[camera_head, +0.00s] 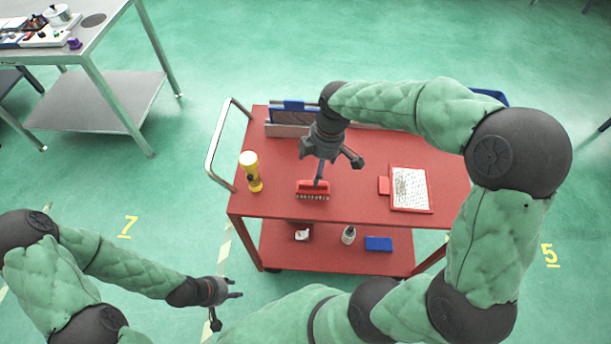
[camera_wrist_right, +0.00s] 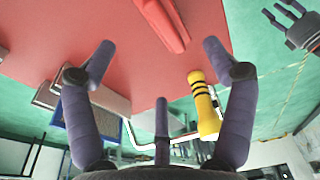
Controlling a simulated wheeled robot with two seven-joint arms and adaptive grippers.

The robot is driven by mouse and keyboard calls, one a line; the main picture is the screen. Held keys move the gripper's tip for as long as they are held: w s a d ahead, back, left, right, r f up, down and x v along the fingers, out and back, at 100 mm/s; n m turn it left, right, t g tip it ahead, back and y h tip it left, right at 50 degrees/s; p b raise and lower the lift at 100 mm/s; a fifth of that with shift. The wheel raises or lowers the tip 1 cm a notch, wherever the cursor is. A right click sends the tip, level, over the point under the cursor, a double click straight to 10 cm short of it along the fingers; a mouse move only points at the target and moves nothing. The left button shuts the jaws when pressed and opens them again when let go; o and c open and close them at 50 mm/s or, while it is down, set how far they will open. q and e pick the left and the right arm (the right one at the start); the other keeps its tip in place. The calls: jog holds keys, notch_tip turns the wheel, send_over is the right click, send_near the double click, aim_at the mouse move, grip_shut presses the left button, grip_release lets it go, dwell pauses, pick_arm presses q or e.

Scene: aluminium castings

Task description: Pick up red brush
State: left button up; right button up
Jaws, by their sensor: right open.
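The red brush (camera_head: 313,190) lies on the red cart top near its front edge, its bristles towards the front. My right gripper (camera_head: 331,163) is open and empty above and just behind it, with one finger overlapping the brush in the head view. In the right wrist view the brush (camera_wrist_right: 163,24) shows at the top, beyond the spread fingers of the right gripper (camera_wrist_right: 158,50). My left gripper (camera_head: 228,308) is open and empty, low in front of the cart's left side. It also shows in the right wrist view (camera_wrist_right: 292,24) at the upper right.
A yellow flashlight (camera_head: 252,171) stands left of the brush on the cart (camera_head: 275,208). A red-framed white panel (camera_head: 410,189) lies to the right. A blue-and-grey bin (camera_head: 293,113) is behind. The lower shelf holds a bottle (camera_head: 348,235) and a blue box (camera_head: 379,244).

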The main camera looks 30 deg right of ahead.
aim_at(312, 185)
jog(key=shift+w+f, duration=0.1)
jog(key=shift+f, duration=0.35)
jog(key=f, duration=0.1)
jog(key=f+b, duration=0.1)
jog(key=f, duration=0.1)
jog(key=f+b, duration=0.1)
jog(key=shift+a+f, duration=0.35)
jog(key=shift+f, duration=0.05)
jog(key=f+b, duration=0.2)
jog(key=f, duration=0.3)
jog(key=shift+a+b, duration=0.3)
jog(key=shift+b, duration=0.1)
jog(key=c, duration=1.3)
